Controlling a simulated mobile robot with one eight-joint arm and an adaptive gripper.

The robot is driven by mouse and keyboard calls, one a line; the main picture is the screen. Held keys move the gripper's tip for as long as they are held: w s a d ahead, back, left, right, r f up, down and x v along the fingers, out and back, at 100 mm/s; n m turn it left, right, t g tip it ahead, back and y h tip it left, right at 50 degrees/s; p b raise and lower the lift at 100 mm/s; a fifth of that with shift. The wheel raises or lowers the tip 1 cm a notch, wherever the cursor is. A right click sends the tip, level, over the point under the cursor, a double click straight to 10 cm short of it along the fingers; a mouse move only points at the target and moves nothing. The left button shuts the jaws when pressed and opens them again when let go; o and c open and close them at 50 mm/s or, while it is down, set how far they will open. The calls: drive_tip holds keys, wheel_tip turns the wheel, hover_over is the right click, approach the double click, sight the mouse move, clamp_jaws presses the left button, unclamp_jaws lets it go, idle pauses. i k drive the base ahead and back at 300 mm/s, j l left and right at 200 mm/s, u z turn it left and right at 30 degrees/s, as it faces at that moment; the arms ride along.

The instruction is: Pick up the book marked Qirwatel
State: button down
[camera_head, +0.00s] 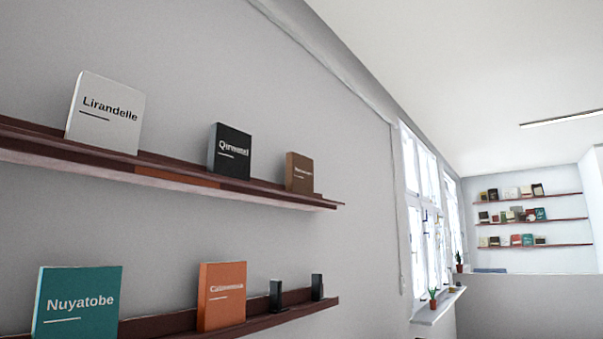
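A black book (229,152) stands upright on the upper wall shelf (100,158), cover facing out. Its white title is small and blurred but looks like Qirwatel, with a short line below it. A white book marked Lirandelle (104,112) stands to its left and a brown book (299,173) to its right, both apart from it. My gripper is not in view.
A lower shelf (165,323) holds a teal book marked Nuyatobe (77,302), an orange book (221,296) and two small dark objects (276,296). A windowsill (438,306) with plants juts out at right. Far shelves (530,222) hold several items.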

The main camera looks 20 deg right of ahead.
sight(229, 156)
drive_tip(key=i+j+z, duration=0.25)
drive_tip(key=j+z, duration=0.2)
drive_tip(key=i+j+z, duration=0.1)
drive_tip(key=j+z, duration=0.35)
drive_tip(key=j, duration=0.25)
drive_tip(key=j+z, duration=0.95)
drive_tip(key=j, duration=0.3)
drive_tip(key=k, duration=0.05)
